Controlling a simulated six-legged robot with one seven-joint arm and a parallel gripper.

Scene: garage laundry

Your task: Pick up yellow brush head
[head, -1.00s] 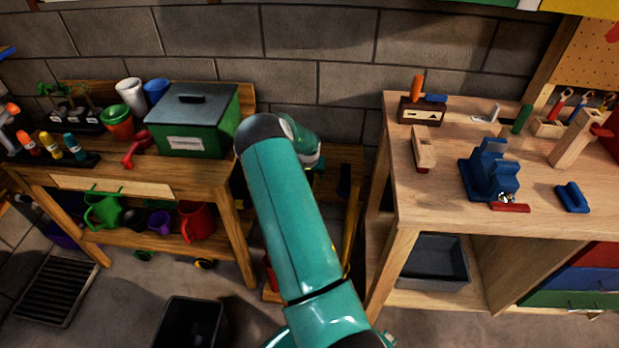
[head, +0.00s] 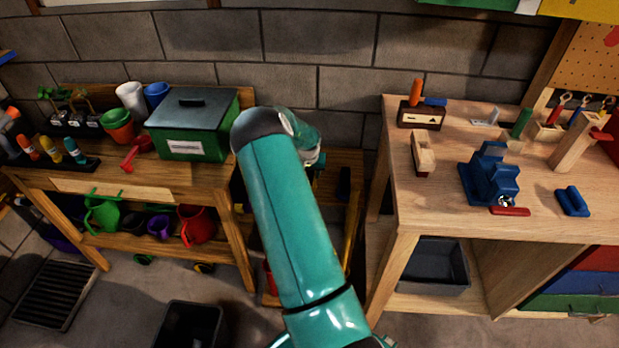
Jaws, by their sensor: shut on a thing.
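My teal arm rises through the middle of the head view and bends at the top. Its far end points away, down between the two benches. My gripper is hidden behind the arm, so its fingers and anything in them do not show. I cannot make out a yellow brush head. A long yellow piece (head: 351,232) shows just right of the arm, by a wooden stand (head: 342,163) between the benches. I cannot tell what it belongs to.
A potting bench (head: 110,187) with a green box (head: 192,144) and pots stands left. A workbench (head: 450,215) with a blue vise-like block (head: 490,178) stands right. A dark bin (head: 190,328) and a floor drain (head: 55,294) lie front left. A block wall closes the back.

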